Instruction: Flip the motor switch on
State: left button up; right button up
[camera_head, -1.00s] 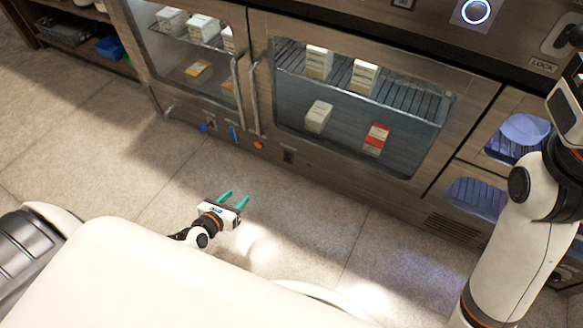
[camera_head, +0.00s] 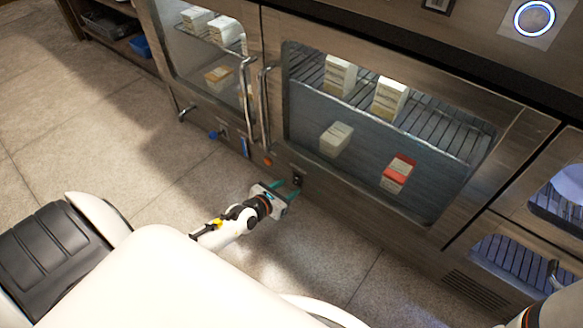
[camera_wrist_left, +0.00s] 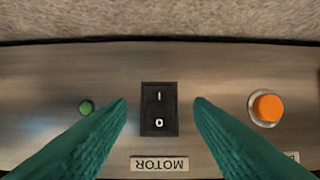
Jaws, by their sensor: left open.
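The motor switch (camera_wrist_left: 159,109) is a black rocker marked I and O. In the left wrist view it sits midway between my fingers, with a MOTOR label (camera_wrist_left: 160,164) that reads upside down. In the head view the switch (camera_head: 299,178) is a small dark patch on the cabinet's lower panel. My left gripper (camera_head: 291,189), with teal fingers, is open in front of that panel. In the left wrist view its fingertips (camera_wrist_left: 160,103) lie to either side of the switch, and no contact shows. My right gripper is not in view.
A green light (camera_wrist_left: 86,107) and an orange button (camera_wrist_left: 267,108) flank the switch. The orange button also shows in the head view (camera_head: 267,161), near a blue knob (camera_head: 214,135). Glass doors with boxes, such as a red and white box (camera_head: 398,173), are above. Bare floor (camera_head: 130,165) lies in front.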

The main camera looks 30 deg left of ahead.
aim_at(296, 183)
pick_arm(q)
jog(key=shift+b+x, duration=0.6)
jog(key=shift+x, duration=0.8)
jog(key=shift+c, duration=0.6)
jog(key=c, duration=0.9)
jog(key=shift+o, duration=0.2)
jog(key=f+t+b, duration=0.1)
jog(key=t+b, duration=0.1)
jog(key=b, duration=0.4)
jog(key=shift+w+f+b, duration=0.1)
jog(key=shift+f+b, duration=0.05)
jog(key=shift+b, duration=0.15)
jog(key=shift+r+t+b, duration=0.25)
jog(key=shift+t+b, duration=0.25)
jog(key=shift+b, duration=0.15)
jog(key=shift+r, duration=0.1)
